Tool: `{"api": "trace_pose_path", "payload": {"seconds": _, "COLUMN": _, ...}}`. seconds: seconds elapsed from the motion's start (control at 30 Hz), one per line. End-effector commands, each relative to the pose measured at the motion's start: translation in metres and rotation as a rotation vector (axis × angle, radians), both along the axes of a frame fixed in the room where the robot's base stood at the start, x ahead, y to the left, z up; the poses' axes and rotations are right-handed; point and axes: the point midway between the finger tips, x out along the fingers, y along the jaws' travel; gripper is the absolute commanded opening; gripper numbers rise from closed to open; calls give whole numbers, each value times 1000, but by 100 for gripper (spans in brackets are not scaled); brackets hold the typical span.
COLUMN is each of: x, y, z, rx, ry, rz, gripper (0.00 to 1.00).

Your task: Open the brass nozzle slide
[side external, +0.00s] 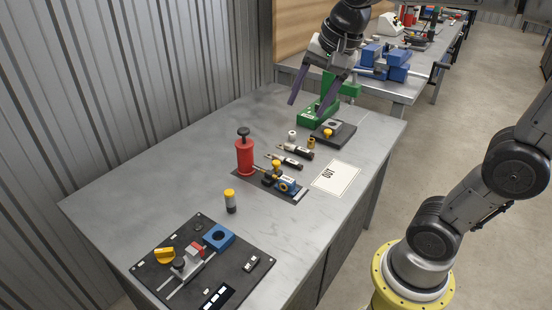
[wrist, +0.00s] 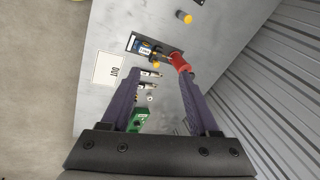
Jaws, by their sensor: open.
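A small brass-coloured fitting (side external: 262,170) sits on a dark plate beside the red pump cylinder (side external: 245,157), together with a yellow knob (side external: 277,165) and a blue gauge-like body (side external: 287,185). I cannot tell which brass part is the nozzle slide or how it is set. In the wrist view the fitting (wrist: 165,57) shows small, left of the red cylinder (wrist: 180,63). My gripper (side external: 309,108) has two long purple fingers spread wide with nothing between them. It hangs above the far part of the bench, apart from the fitting. Its fingers also show in the wrist view (wrist: 160,79).
Two dark cartridges (side external: 285,163) and an OUT card (side external: 336,177) lie near the fitting. A green press (side external: 318,117) and a black block with a yellow knob (side external: 338,133) stand behind. A yellow-capped bottle (side external: 230,201) and a black control panel (side external: 228,262) are in front. The bench's left side is clear.

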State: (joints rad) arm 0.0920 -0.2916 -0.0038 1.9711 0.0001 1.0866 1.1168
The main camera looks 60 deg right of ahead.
Motion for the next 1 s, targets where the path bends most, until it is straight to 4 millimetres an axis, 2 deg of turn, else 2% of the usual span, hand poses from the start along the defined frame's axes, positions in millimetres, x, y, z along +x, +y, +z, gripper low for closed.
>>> {"api": "trace_pose_path", "payload": {"seconds": 0.03, "x": 20, "y": -8, "z": -2, "rx": 25, "ry": 27, "rz": -78, "gripper": 61}}
{"api": "trace_pose_path", "payload": {"seconds": 0.17, "x": 65, "y": -28, "z": -13, "rx": 84, "ry": 85, "rz": -272, "gripper": 61}}
{"api": "trace_pose_path", "payload": {"seconds": 0.27, "x": 98, "y": -46, "z": -30, "rx": 116, "ry": 133, "rz": -399, "gripper": 61}}
{"api": "trace_pose_path", "payload": {"seconds": 0.4, "x": 136, "y": -74, "z": -65, "rx": 141, "ry": 206, "rz": -529, "gripper": 61}}
{"api": "trace_pose_path", "payload": {"seconds": 0.5, "x": 155, "y": -92, "z": -93, "rx": 146, "ry": 254, "rz": -566, "gripper": 61}}
{"api": "trace_pose_path", "payload": {"seconds": 0.6, "x": 164, "y": -106, "z": -119, "rx": 148, "ry": 299, "rz": -590, "gripper": 61}}
{"api": "trace_pose_path", "payload": {"seconds": 0.7, "x": 164, "y": -113, "z": -139, "rx": 149, "ry": 338, "rz": -606, "gripper": 61}}
{"api": "trace_pose_path", "payload": {"seconds": 1.0, "x": 161, "y": -118, "z": -170, "rx": 152, "ry": 359, "rz": -617, "gripper": 61}}
